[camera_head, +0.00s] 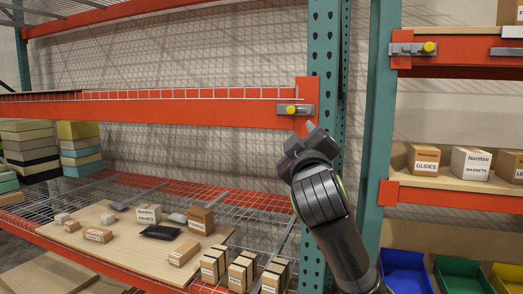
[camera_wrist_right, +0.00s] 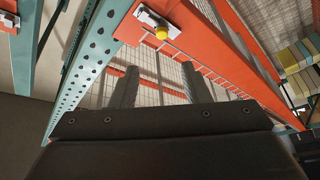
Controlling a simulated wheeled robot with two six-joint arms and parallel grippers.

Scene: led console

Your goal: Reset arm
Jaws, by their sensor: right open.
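My right gripper (camera_head: 305,143) reaches up in front of the teal rack post, with its tip just below and right of a yellow round button on a grey plate (camera_head: 291,109). In the right wrist view, my right gripper (camera_wrist_right: 158,82) has its two dark fingers apart with nothing between them. The yellow button (camera_wrist_right: 161,33) shows there above the fingers, on the end of the orange beam, clear of them. A second yellow button (camera_head: 429,47) sits on an upper beam at the right. My left gripper is out of view.
A teal post (camera_head: 324,60) and an orange beam (camera_head: 160,110) stand close to my right arm. The lower shelf board (camera_head: 112,240) holds several small boxes. Boxes labelled GLIDES (camera_head: 424,160) and MAGNETS (camera_head: 470,164) stand at the right, above blue (camera_head: 405,272) and green (camera_head: 460,278) bins.

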